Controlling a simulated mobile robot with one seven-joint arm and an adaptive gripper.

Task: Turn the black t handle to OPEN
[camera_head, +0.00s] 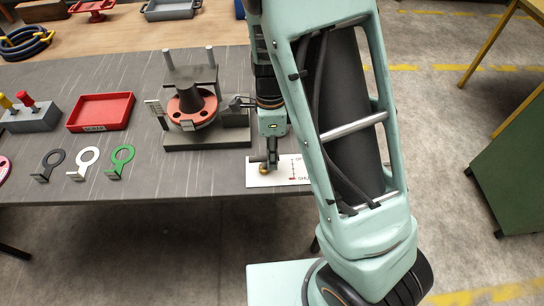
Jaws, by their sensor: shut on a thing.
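A white plate (292,178) lies at the front edge of the grey table, with a red marking and lettering that reads partly as "OP" at the top and "SHU" at the bottom. A brass-coloured valve part (264,169) sits on its left side. My gripper (271,152) reaches down over this part from above. It is shut on the black t handle, which is mostly hidden by the fingers, so its exact angle cannot be told.
The flanged spool (193,101) stands on a dark base just left of my gripper. A red tray (101,112), a grey block (31,118) with red and yellow handled pieces, and ring-shaped tags (122,159) are further left. Floor is clear at right, beside a green cabinet (520,165).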

